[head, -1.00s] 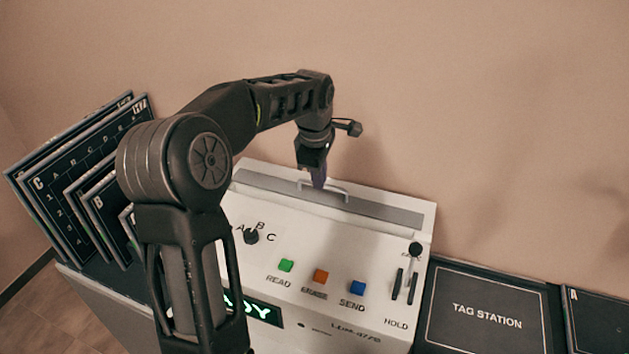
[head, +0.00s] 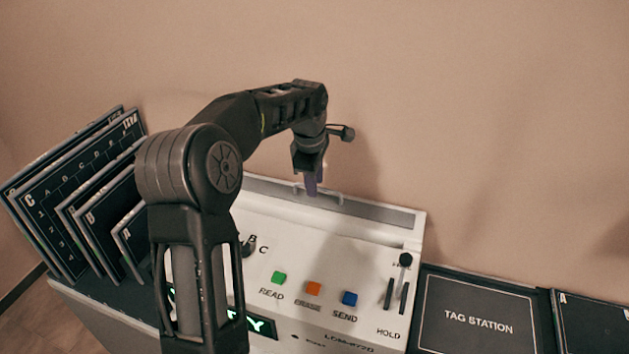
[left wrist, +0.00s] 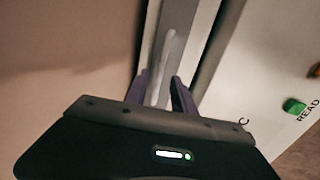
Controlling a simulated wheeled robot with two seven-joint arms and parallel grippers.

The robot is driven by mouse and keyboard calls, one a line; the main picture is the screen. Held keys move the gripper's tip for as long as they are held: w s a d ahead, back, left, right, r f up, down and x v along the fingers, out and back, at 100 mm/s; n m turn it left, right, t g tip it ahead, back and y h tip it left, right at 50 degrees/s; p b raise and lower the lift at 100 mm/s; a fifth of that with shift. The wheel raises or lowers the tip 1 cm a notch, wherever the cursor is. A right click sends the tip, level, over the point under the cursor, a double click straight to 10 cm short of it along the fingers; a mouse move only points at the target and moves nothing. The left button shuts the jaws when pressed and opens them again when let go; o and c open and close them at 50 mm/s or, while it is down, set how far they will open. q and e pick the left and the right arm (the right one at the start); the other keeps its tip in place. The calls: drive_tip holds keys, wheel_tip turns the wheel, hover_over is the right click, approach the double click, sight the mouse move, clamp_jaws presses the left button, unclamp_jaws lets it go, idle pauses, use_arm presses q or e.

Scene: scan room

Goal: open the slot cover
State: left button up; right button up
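The slot cover (head: 372,211) is a long grey strip along the back top edge of the white machine, with a thin pale handle (head: 334,196). It looks flat in its recess. In the left wrist view the cover (left wrist: 180,48) and its handle (left wrist: 165,60) run up from between my fingers. My left gripper (head: 311,188) points down at the handle. In the left wrist view its two purple fingers (left wrist: 160,92) stand apart, one on each side of the handle. I cannot tell whether either touches it. My right gripper is out of view.
The machine's front panel holds a green button (head: 279,277), an orange button (head: 313,288), a blue button (head: 349,298) and a hold lever (head: 405,261). Dark lettered panels (head: 75,200) lean at left. A tag station pad (head: 477,318) lies at right. The wall is close behind.

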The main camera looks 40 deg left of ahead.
sight(312, 204)
use_arm(q)
drive_tip(key=shift+r, duration=0.15)
wheel_tip(312, 204, up, 7)
drive_tip(key=s+b, duration=0.1)
drive_tip(key=shift+s+d+r, duration=0.2)
drive_tip(key=shift+d, duration=0.05)
idle(0.5)
